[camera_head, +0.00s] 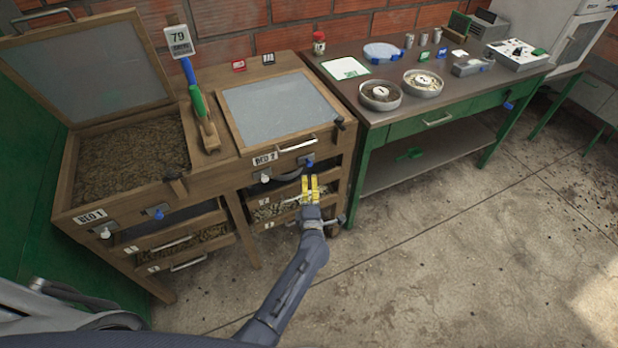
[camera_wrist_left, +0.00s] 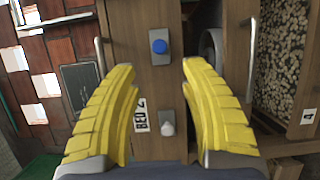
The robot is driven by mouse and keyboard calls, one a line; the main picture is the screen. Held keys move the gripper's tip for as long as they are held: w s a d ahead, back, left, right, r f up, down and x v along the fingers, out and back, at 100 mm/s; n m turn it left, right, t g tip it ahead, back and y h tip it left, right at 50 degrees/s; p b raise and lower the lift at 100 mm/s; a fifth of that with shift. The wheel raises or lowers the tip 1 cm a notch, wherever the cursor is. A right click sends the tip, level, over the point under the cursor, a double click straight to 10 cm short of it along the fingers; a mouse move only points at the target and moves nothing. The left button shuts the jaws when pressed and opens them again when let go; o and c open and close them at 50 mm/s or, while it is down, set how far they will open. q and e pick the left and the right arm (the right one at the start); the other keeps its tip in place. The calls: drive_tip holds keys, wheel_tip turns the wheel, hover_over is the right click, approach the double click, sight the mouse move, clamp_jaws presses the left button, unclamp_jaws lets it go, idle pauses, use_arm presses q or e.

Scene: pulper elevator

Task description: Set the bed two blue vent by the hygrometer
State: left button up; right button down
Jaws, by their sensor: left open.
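The bed two blue vent (camera_head: 310,163) is a small blue knob on a metal plate, on the wooden front right of the BED 2 label (camera_head: 265,159). In the left wrist view the blue knob (camera_wrist_left: 159,46) shows between and beyond my fingers. A white knob (camera_wrist_left: 167,123) is on the same front, near the sideways label. My left gripper (camera_head: 310,182) has yellow fingers, spread apart and empty, just in front of and below the blue vent. A white display (camera_head: 180,38) reading 79, apparently the hygrometer, stands behind between the beds. My right gripper is out of view.
Bed 1's lid (camera_head: 90,65) is raised over brown material; bed 2's glazed lid (camera_head: 280,105) is shut. Its handle (camera_head: 297,143) juts above the vent. Drawers lie below. A green-framed table (camera_head: 425,125) with dishes stands at right.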

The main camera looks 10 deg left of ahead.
use_arm(q)
drive_tip(key=shift+v, duration=1)
